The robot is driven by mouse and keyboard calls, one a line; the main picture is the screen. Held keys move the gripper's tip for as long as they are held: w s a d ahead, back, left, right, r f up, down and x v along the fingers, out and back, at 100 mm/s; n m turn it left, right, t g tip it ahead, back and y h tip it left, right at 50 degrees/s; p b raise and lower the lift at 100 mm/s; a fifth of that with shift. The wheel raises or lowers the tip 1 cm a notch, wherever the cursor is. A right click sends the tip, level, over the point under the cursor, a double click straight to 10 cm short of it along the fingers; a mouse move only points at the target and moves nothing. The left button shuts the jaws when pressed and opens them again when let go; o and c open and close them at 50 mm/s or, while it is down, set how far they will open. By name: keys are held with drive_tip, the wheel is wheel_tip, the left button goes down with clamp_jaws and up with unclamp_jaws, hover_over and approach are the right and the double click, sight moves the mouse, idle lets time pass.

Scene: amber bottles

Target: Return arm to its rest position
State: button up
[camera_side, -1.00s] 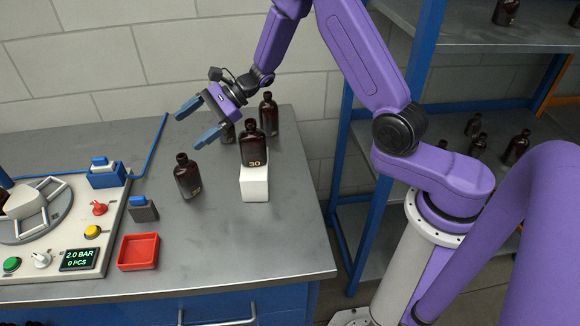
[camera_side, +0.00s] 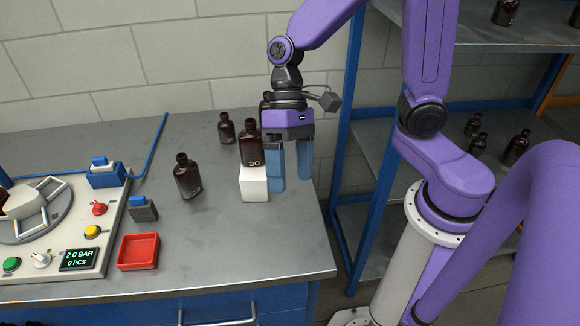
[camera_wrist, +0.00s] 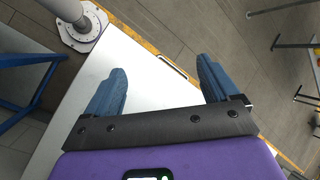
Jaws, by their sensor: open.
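My gripper (camera_side: 290,165) points downward in the side view, just right of the white block and in front of a bottle at the back. Its two blue fingers are apart with nothing between them. The wrist view also shows my gripper (camera_wrist: 160,88), its fingers spread over the light table top and its edge. A dark amber bottle (camera_side: 250,148) marked 30 stands upright on the white block (camera_side: 254,184). Two more amber bottles, one at the front (camera_side: 187,177) and one at the back (camera_side: 226,129), stand on the table. Another bottle (camera_side: 266,104) is mostly hidden behind my gripper.
A machine panel (camera_side: 75,225) with buttons and a round fixture is at the left. A red tray (camera_side: 138,252) lies near the table's front. A blue-framed shelf (camera_side: 360,120) with bottles stands right of the table (camera_side: 230,245). The table's front right is clear.

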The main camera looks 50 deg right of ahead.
drive_tip(key=s+d+r+n+t+h, duration=0.1)
drive_tip(key=s+d+n+t+h, duration=0.3)
drive_tip(key=s+d+n, duration=0.5)
drive_tip(key=shift+s+d+r+n, duration=0.2)
drive_tip(key=shift+d+n, duration=0.65)
drive_tip(key=shift+n, duration=0.35)
